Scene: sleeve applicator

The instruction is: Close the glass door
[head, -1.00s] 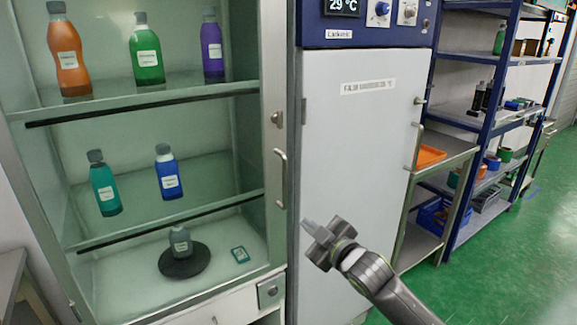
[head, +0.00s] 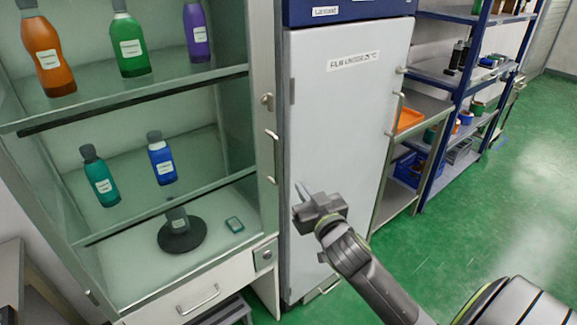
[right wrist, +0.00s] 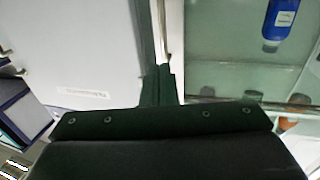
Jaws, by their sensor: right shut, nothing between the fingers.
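The glass door (head: 264,205) of the tall cabinet at left has a metal frame with a vertical bar handle (head: 272,160) on its right side. It looks closed or nearly closed; I cannot tell if a gap remains. My right gripper (head: 299,195) is shut and empty, to the right of and below the handle, in front of the white cabinet, with no clear contact. In the right wrist view its fingers (right wrist: 158,85) point toward the metal edge between the white and glass-fronted cabinets. My left gripper is not in view.
A white cabinet (head: 345,120) stands right of the glass door. A drawer (head: 198,298) is below. Blue shelving (head: 462,110) is further right, with open green floor (head: 450,225) in front.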

